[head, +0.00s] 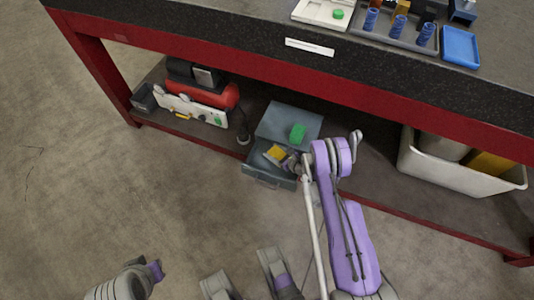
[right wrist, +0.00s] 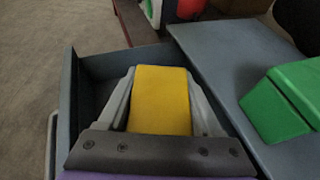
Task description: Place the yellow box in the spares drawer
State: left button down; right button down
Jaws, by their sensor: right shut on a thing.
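The yellow box (head: 276,153) is held between the fingers of my right gripper (head: 283,158). In the right wrist view the yellow box (right wrist: 160,98) fills the space between the two grey fingers (right wrist: 160,104), which press on its sides. The drawer (head: 258,172) is pulled out from a small grey cabinet (head: 290,122) on the lower shelf. The box and fingertips are over or inside the drawer opening, and drawer walls (right wrist: 68,92) show around them. I cannot tell if the box touches the drawer floor.
A green block (head: 298,132) lies on top of the cabinet, beside the gripper. A red machine (head: 220,96) and white panel stand left on the shelf. A white bin (head: 455,174) stands right. The red-edged bench (head: 300,70) overhangs the shelf. Floor in front is clear.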

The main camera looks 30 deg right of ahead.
notch_tip(320, 180, down, 3)
jog(key=shift+f, duration=0.15)
jog(key=w, duration=0.2)
jog(key=w+a+b, duration=0.1)
jog(key=w, duration=0.1)
jog(key=shift+a, duration=0.2)
jog(key=shift+s+d+f, duration=0.1)
jog(key=shift+f, duration=0.5)
jog(key=shift+f+b, duration=0.1)
jog(key=shift+b, duration=0.3)
jog(key=shift+c, duration=0.3)
grip_release()
